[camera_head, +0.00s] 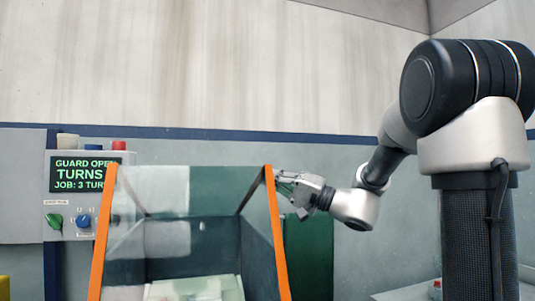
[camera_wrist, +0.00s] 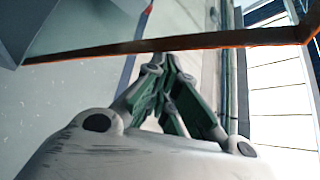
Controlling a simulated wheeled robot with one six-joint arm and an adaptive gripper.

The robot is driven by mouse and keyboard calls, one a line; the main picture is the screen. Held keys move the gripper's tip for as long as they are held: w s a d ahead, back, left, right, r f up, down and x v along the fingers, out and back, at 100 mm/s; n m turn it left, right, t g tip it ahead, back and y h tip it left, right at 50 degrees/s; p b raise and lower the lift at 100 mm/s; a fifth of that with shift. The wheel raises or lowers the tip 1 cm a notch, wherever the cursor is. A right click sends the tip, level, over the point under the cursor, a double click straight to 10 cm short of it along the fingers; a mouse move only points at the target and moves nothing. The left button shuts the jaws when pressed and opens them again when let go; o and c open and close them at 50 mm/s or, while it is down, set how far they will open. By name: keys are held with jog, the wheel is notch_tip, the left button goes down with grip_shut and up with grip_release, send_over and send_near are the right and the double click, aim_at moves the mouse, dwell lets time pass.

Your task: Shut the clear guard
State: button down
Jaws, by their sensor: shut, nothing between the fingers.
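The clear guard (camera_head: 276,232) is a transparent panel box with orange edge strips, in the lower middle of the head view. The panel beside it reads "GUARD OPEN". My gripper (camera_head: 281,179) is shut and empty, with its fingertips close by the upper end of the guard's right orange edge. In the wrist view my gripper's green-sided fingers (camera_wrist: 166,62) are together, and the guard's orange-lined edge (camera_wrist: 230,41) crosses the picture at their tips. I cannot tell whether they touch it.
A control panel (camera_head: 70,204) with a lit display (camera_head: 82,174), a green knob (camera_head: 53,222) and a blue knob (camera_head: 83,221) stands left of the guard. A pale block (camera_head: 190,290) lies inside the enclosure. A dark green panel (camera_head: 308,258) is at its right.

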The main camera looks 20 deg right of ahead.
jog(key=s+f, duration=0.3)
jog(key=f, duration=0.7)
jog(key=shift+s, duration=0.1)
